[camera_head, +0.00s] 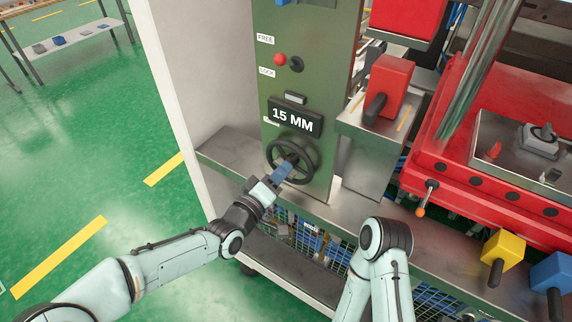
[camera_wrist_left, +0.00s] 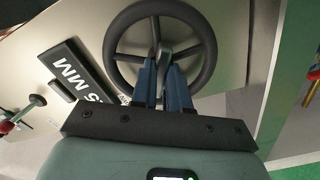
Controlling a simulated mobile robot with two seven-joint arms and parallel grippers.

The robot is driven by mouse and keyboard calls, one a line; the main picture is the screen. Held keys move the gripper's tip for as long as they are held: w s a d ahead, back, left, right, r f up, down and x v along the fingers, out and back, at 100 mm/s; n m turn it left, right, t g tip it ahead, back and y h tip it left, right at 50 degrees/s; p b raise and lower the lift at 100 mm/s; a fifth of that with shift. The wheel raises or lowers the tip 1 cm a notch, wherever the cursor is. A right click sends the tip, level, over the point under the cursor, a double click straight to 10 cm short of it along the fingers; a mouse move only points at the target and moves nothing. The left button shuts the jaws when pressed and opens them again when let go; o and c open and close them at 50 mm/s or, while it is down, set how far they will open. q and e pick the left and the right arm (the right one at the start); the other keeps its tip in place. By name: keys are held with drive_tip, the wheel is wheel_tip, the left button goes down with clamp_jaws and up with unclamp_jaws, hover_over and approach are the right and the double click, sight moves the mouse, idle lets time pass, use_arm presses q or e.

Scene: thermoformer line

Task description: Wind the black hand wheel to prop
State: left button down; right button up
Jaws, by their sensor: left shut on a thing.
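The black hand wheel (camera_head: 293,161) is mounted on the green panel, below a black display that reads 15 MM (camera_head: 294,118). My left gripper (camera_head: 287,168) reaches up to the wheel from the lower left.
A red-knobbed lever (camera_head: 281,60) sits between FREE and LOCK labels above the display. A metal ledge (camera_head: 225,150) runs below the wheel. A red block with a black handle (camera_head: 388,82) and the red machine bed (camera_head: 480,195) stand to the right. Open green floor lies left.

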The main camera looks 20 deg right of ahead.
use_arm(q)
drive_tip(key=shift+m+b, duration=1.4)
drive_tip(key=shift+b, duration=0.15)
drive_tip(key=m+b, duration=0.2)
drive_tip(key=shift+a+b, duration=0.1)
drive_tip(key=shift+b, duration=0.2)
drive_tip(key=c, duration=1)
unclamp_jaws()
drive_tip(key=shift+s, duration=0.1)
drive_tip(key=shift+c, duration=0.2)
